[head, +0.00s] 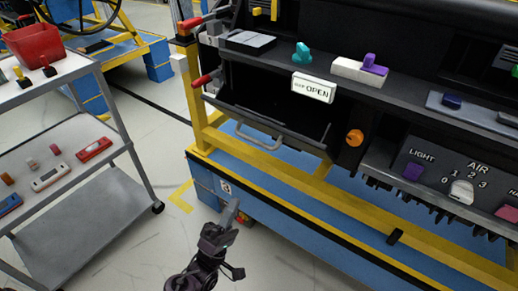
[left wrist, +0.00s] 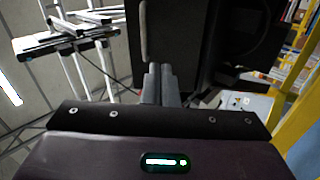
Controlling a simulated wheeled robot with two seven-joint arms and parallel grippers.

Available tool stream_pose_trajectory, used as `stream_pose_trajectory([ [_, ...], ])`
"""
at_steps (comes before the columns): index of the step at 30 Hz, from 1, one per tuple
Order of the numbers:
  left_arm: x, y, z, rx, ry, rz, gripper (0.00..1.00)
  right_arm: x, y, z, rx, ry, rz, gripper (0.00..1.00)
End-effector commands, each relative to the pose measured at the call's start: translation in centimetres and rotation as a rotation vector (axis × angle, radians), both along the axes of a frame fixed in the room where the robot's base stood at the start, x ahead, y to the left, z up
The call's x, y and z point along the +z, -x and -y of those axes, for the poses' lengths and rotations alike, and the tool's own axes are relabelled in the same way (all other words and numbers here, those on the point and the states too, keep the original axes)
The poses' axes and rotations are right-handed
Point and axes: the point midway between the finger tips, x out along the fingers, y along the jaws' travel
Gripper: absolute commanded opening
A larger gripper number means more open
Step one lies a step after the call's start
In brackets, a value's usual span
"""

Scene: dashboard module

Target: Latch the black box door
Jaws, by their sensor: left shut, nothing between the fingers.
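The black box door (head: 278,142) hangs open and tilted down at the front of the dashboard, with a grey bar handle (head: 258,138) on it. The dark inside of the box shows above it. A white sign reading OPEN (head: 313,88) is above the box. My left gripper (head: 233,208) is shut and empty, below and slightly left of the handle, apart from it. In the left wrist view its fingers (left wrist: 161,78) are together, in front of a dark panel (left wrist: 205,45) with a grey bar (left wrist: 143,32). My right gripper is not in view.
An orange knob (head: 355,138) is right of the box. A yellow frame (head: 196,95) with blue beams stands around the dashboard. A grey cart (head: 85,205) with a red bin and small items stands at left. The floor between cart and dashboard is clear.

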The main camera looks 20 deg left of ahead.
Motion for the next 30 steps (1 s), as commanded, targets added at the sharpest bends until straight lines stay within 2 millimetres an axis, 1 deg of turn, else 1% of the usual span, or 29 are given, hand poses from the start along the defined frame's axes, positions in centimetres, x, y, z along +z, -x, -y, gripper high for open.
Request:
stream_pose_trajectory([
  [1, 0.5, 0.3, -0.4, -0.018, 0.035, 0.03, 0.0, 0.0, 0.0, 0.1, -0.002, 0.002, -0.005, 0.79],
  [4, 0.9, 0.9, -0.9, -0.042, 0.08, 0.07, 0.0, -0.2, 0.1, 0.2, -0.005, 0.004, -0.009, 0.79],
  [8, 1.7, 0.6, -0.9, -0.051, 0.094, 0.084, 0.0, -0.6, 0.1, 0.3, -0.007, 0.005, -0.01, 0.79],
  [11, 2.9, -0.3, -0.6, -0.05, 0.093, 0.086, 0.0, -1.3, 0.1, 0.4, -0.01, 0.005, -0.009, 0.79],
  [18, 6.9, -3.4, 0.5, -0.05, 0.092, 0.086, 0.0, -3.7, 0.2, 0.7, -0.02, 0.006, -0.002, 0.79],
  [24, 9.7, -5.8, 1.3, -0.05, 0.091, 0.084, 0.0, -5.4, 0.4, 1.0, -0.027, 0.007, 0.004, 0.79],
  [30, 11.3, -7.1, 1.8, -0.049, 0.091, 0.082, 0.0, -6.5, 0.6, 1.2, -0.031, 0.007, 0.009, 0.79],
])
